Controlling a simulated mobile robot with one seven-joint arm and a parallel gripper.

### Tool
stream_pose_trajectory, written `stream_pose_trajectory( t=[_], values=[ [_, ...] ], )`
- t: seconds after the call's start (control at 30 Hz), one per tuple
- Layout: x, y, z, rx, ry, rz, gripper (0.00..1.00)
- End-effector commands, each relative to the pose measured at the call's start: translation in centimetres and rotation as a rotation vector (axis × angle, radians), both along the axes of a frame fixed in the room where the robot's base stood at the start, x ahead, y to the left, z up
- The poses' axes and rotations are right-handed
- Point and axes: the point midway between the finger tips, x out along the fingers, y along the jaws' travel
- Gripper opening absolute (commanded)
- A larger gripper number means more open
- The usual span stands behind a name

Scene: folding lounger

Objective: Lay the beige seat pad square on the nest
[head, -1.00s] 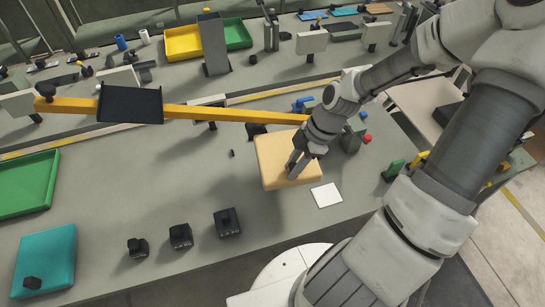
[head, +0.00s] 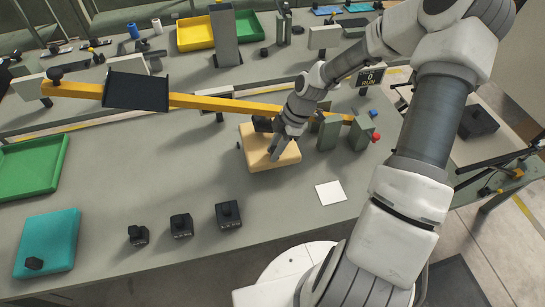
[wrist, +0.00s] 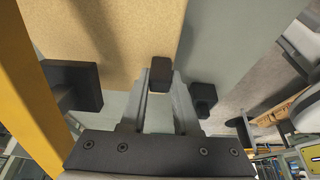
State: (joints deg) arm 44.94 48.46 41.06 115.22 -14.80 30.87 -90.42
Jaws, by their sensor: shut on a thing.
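The beige seat pad (head: 260,155) is a thick, tan, roughly square slab over the grey bench, partly covered by my gripper in the head view. In the wrist view the pad (wrist: 125,30) fills the top left and a black block (wrist: 160,75) sits between my fingertips (wrist: 162,85). Whether the pad touches the bench cannot be told. I cannot make out the nest with certainty; it may be hidden by the pad or arm.
A yellow bar (head: 215,103) with a black plate (head: 137,91) runs just behind the pad. Grey-green blocks (head: 328,133) stand close to its right. A white square (head: 330,192) lies in front. Small black devices (head: 181,225) and a teal pad (head: 48,242) are left; bench between is clear.

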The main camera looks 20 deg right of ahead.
Motion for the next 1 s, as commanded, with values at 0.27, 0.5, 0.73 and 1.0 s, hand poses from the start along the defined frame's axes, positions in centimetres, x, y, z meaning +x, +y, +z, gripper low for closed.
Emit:
stream_pose_trajectory(
  t=[0.27,0.5,0.73,1.0],
  values=[
    [0.9,0.5,-1.7,0.001,0.001,-0.001,0.00],
    [0.9,0.4,-4.6,-0.001,0.000,0.000,0.00],
    [0.9,0.4,-4.6,-0.001,-0.001,0.000,0.00],
    [0.9,0.4,-4.8,-0.001,0.000,-0.001,0.60]
  ],
)
